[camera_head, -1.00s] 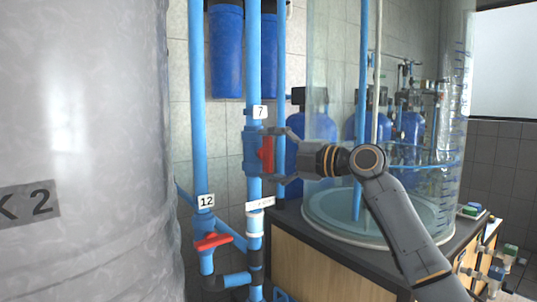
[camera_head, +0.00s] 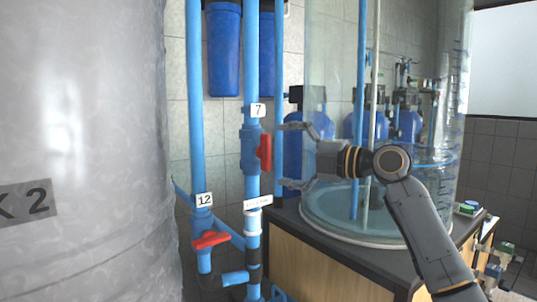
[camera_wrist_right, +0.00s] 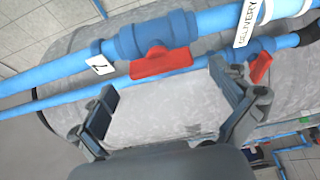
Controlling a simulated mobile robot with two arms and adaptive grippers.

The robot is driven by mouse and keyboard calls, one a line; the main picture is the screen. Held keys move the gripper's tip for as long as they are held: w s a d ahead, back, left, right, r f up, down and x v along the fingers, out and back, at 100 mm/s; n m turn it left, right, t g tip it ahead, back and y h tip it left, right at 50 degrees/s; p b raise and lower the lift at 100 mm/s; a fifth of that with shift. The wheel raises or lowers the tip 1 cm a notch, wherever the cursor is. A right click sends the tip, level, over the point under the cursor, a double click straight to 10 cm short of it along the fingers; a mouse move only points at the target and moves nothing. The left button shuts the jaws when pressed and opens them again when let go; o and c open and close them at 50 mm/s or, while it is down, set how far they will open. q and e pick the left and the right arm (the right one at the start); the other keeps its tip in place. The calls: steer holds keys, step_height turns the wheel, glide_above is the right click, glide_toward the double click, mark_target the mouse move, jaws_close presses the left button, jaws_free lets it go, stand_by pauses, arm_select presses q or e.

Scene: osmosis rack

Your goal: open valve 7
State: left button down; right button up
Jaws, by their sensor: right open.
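Valve 7 (camera_head: 249,150) is a blue valve on a vertical blue pipe, under a white tag marked 7 (camera_head: 258,110). Its red handle (camera_head: 265,153) stands upright, in line with the pipe. In the right wrist view the red handle (camera_wrist_right: 161,64) lies along the pipe, beyond the fingertips. My right gripper (camera_head: 284,156) is open and empty, just right of the handle and apart from it. It also shows in the right wrist view (camera_wrist_right: 163,80), one finger on each side. My left gripper is not in view.
Valve 12 (camera_head: 210,240), with a red handle, is on the pipe at lower left. A large grey tank (camera_head: 80,130) fills the left. A clear cylindrical tank (camera_head: 340,225) stands on a dark-topped wooden cabinet (camera_head: 320,270) behind my right arm.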

steer(key=v, duration=0.7)
steer(key=shift+d, duration=0.25)
steer(key=shift+s, duration=0.15)
